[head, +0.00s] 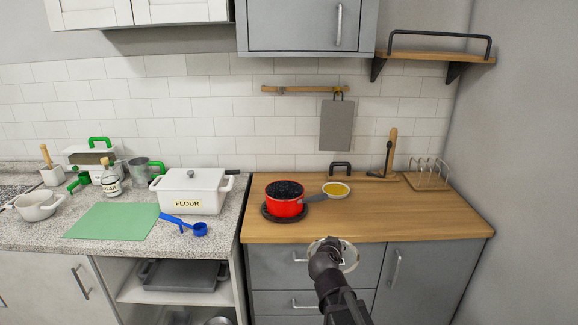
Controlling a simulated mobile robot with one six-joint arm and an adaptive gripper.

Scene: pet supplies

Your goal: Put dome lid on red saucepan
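The red saucepan (285,205) stands on a dark round trivet on the wooden counter. It is open on top, with dark contents, and its grey handle points right. My gripper (331,246) is in front of the counter's front edge, below and right of the saucepan. A round, clear lid with a pale rim, seemingly the dome lid (351,258), shows at my gripper, partly hidden behind it. The lid hangs in front of the drawers with no other support, so my gripper appears shut on it. The fingertips are hidden.
A small bowl with yellow contents (336,190) stands right of the saucepan, close to its handle. A wooden stand (391,155) and a wire rack (428,176) are behind. A white flour container (190,192) stands left. The wooden counter's right front (425,215) is clear.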

